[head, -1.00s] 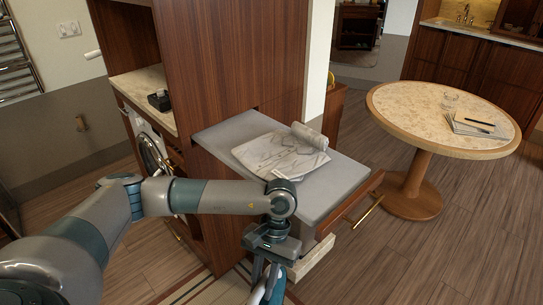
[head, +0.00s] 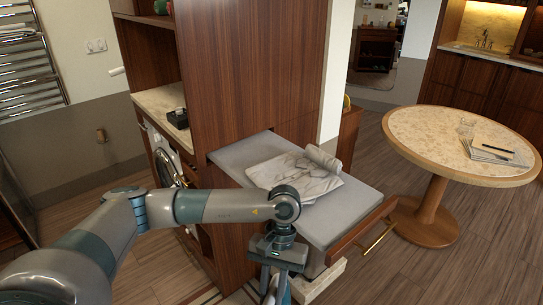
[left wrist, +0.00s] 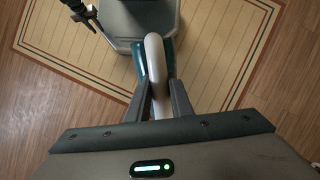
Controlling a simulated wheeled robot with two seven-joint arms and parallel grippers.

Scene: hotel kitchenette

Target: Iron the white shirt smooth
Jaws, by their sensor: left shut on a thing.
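The white shirt (head: 290,172) lies folded on the grey pull-out ironing board (head: 240,152), with faint grey crease lines on it and a rolled part (head: 323,158) at its far right. My left gripper (head: 273,290) hangs low in front of the board's near edge, apart from the shirt. In the left wrist view my left gripper (left wrist: 160,100) is shut on the pale curved handle of the iron (left wrist: 154,55), which has a teal body. The iron's soleplate is hidden. My right gripper is not clearly seen.
An open drawer front with a brass handle (head: 376,238) sticks out at the board's right. A tall wooden cabinet (head: 240,70) rises behind the board. A round table (head: 420,150) with papers and a glass stands to the right. Below the iron is a striped rug (left wrist: 215,60).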

